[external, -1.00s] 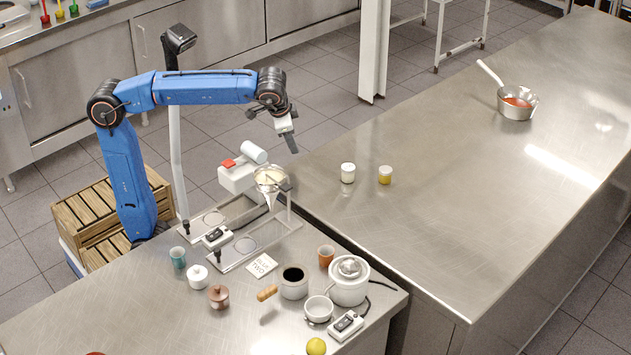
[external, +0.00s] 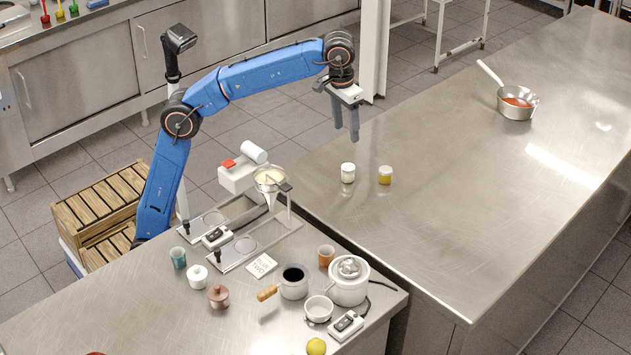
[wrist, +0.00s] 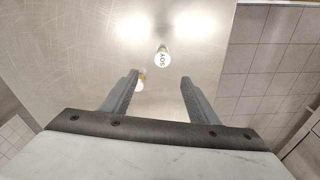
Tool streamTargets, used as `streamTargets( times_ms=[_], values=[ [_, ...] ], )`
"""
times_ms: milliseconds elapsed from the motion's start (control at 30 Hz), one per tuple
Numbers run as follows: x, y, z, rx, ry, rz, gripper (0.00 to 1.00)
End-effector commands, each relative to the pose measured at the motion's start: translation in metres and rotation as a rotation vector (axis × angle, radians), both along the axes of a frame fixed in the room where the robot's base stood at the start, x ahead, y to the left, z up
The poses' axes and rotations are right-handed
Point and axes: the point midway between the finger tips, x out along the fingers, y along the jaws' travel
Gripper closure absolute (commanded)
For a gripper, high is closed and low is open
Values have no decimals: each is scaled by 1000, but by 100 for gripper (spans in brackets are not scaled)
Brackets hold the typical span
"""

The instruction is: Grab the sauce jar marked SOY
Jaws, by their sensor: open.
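The jar marked SOY (wrist: 162,60) shows in the wrist view, with dark letters on its white lid, just beyond and between the fingertips. It appears to be the pale jar (external: 348,173) on the long steel counter in the external view, where its marking cannot be read. My gripper (external: 354,138) points down above the counter's left edge, higher than the jar and apart from it. Its fingers (wrist: 160,78) are open with nothing held between them.
A yellow jar (external: 385,175) stands close to the right of the pale one; in the wrist view it (wrist: 140,85) is partly hidden by the left finger. A saucepan of red sauce (external: 515,103) stands far right. A funnel on a stand (external: 270,182) is left.

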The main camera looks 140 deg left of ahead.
Motion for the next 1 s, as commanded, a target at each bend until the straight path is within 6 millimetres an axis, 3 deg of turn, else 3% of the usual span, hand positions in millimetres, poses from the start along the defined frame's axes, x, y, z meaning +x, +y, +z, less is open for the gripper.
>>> streamTargets(
  times_ms=[500, 867, 1000],
  values=[
    [1, 10, -88, -1, 1, -1, 45],
    [0, 13, -115, 0, 1, -1, 45],
    [-3, 15, -134, -1, 2, 0, 45]
  ],
)
